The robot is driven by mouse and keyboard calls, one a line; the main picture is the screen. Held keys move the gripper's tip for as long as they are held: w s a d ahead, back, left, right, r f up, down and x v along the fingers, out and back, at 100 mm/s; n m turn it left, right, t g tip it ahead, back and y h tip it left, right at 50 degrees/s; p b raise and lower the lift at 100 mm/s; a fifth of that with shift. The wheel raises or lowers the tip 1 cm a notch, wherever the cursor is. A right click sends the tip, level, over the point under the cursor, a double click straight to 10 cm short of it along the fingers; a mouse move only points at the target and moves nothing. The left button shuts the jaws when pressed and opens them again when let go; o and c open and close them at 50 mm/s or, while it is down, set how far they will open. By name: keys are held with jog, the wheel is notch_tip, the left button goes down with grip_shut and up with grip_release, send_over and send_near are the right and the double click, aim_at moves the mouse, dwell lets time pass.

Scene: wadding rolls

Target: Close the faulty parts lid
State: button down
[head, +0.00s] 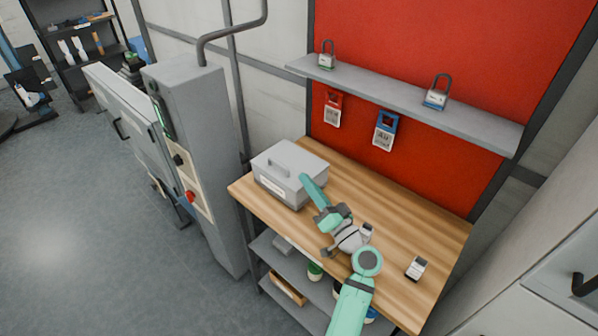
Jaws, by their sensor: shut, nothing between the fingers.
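The faulty parts box is a grey metal box (283,190) at the left end of the wooden table. Its lid (290,160), with a handle on top, lies flat over the box and looks down. A pale label is on the front of the box; its text is too small to read. My arm reaches in from the lower right, and my gripper (328,248) is shut and empty over the table, in front and to the right of the box. The fingertips are small and partly hidden by the arm.
The wooden table (425,235) carries a small white-and-black item (416,268) at right. A shelf (405,98) with padlocks hangs on the red board, tags below it. A grey control cabinet (195,130) stands left of the table. The table's right half is mostly clear.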

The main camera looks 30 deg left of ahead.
jog(key=s+d, duration=0.4)
jog(key=d, duration=0.4)
jog(key=shift+d, duration=0.35)
